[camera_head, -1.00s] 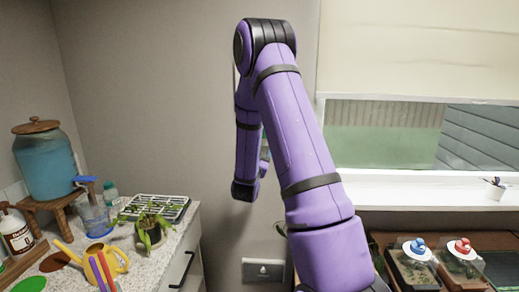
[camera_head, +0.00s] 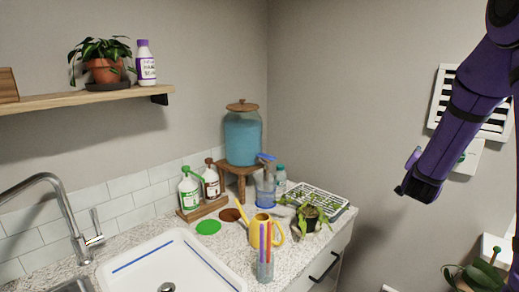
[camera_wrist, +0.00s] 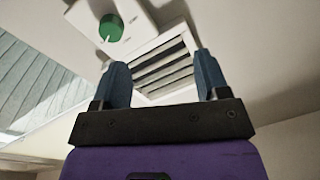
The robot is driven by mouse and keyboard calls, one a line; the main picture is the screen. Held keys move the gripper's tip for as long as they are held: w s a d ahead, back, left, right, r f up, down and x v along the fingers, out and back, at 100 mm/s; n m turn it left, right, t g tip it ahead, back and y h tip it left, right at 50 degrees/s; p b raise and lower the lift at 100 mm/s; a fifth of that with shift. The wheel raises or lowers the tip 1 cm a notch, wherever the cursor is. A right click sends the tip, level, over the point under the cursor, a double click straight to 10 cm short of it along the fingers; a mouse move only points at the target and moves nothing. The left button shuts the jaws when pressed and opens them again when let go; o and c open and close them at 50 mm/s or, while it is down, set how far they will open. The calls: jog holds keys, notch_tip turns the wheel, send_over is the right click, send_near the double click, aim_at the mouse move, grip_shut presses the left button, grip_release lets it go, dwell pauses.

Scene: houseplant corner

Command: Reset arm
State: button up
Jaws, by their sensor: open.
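My gripper (camera_wrist: 160,82) shows in the wrist view with its two blue-grey fingers spread apart and nothing between them. Beyond the fingers are a wall vent with dark slats (camera_wrist: 158,66) and a white box with a green knob (camera_wrist: 110,27). In the head view my purple arm hangs at the right. Its dark end (camera_head: 416,188) is in the air to the right of the counter, in front of the wall and apart from everything on the counter. The fingers are hard to make out there.
The counter holds a yellow watering can (camera_head: 262,229), a cup of pens (camera_head: 265,268), a potted plant (camera_head: 311,219), a seedling tray (camera_head: 327,204), a blue dispenser (camera_head: 243,138) and bottles. A sink (camera_head: 140,268) is at front left. A shelf (camera_head: 60,105) hangs upper left. Another plant (camera_head: 478,275) is lower right.

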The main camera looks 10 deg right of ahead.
jog(key=s+a+r+n+y, duration=0.3)
jog(key=a+y, duration=0.1)
jog(key=a, duration=0.2)
jog(key=s+a+r+n+g+y, duration=0.1)
jog(key=s+a+r+n+y, duration=0.15)
jog(key=a, duration=0.45)
jog(key=s+a+r+n+y, duration=0.2)
jog(key=s+a+r+y, duration=0.1)
jog(key=a+y, duration=0.25)
jog(key=s+a+n+g, duration=0.2)
jog(key=s+a+g, duration=0.1)
jog(key=s, duration=0.9)
jog(key=s+a+n+g+y, duration=0.1)
jog(key=s+a+n+g, duration=0.2)
jog(key=s, duration=0.9)
jog(key=shift+a+r+g, duration=0.25)
jog(key=shift+a+g, duration=0.25)
jog(key=shift+a, duration=0.6)
